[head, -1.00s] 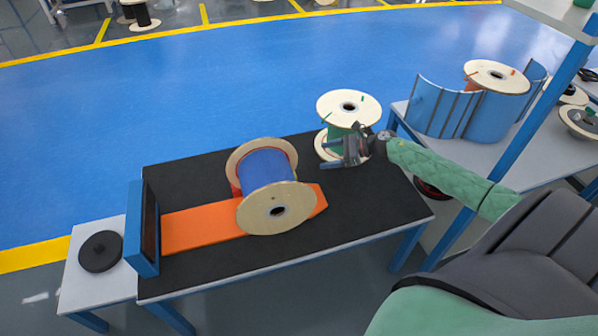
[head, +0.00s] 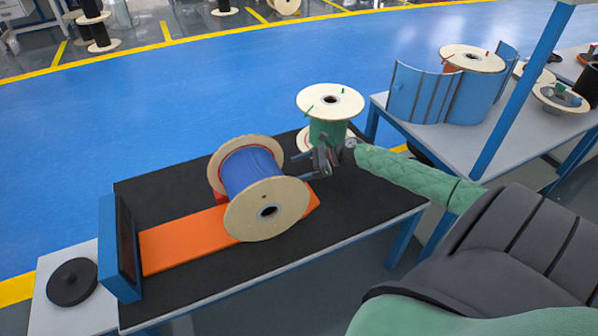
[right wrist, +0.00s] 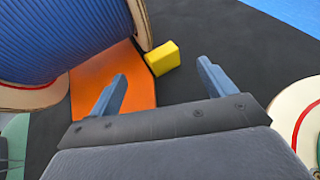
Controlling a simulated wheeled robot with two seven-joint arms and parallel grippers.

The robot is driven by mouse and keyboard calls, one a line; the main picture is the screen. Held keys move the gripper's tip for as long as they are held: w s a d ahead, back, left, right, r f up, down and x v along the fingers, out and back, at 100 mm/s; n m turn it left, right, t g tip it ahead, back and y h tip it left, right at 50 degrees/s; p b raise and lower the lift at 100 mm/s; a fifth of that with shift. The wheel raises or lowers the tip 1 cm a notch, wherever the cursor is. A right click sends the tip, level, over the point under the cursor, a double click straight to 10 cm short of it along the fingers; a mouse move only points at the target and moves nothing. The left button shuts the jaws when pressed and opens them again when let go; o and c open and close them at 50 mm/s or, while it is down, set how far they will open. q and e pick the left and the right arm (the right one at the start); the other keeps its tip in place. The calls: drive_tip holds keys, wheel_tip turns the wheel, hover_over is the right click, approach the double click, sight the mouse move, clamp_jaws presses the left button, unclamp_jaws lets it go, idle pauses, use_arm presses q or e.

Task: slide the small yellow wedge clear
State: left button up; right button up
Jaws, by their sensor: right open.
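The small yellow wedge (right wrist: 162,58) shows in the right wrist view, on the black mat against the rim of the blue cable spool (right wrist: 66,36). It is hidden in the head view. The spool (head: 252,172) lies on its side on the orange strip (head: 184,240). My right gripper (head: 308,167) is to the right of the spool, above the mat. In the right wrist view its two fingers (right wrist: 160,86) are spread and empty, with the wedge ahead of them and apart from them. My left gripper is not in view.
A green spool (head: 328,130) stands upright on the table just behind my right gripper. A blue frame (head: 119,248) stands at the table's left end. The black mat (head: 365,205) is clear at the front right. A side table with a blue curved holder (head: 418,92) is at the right.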

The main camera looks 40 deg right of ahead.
drive_tip(key=shift+x, duration=3.85)
drive_tip(key=c, duration=1.1)
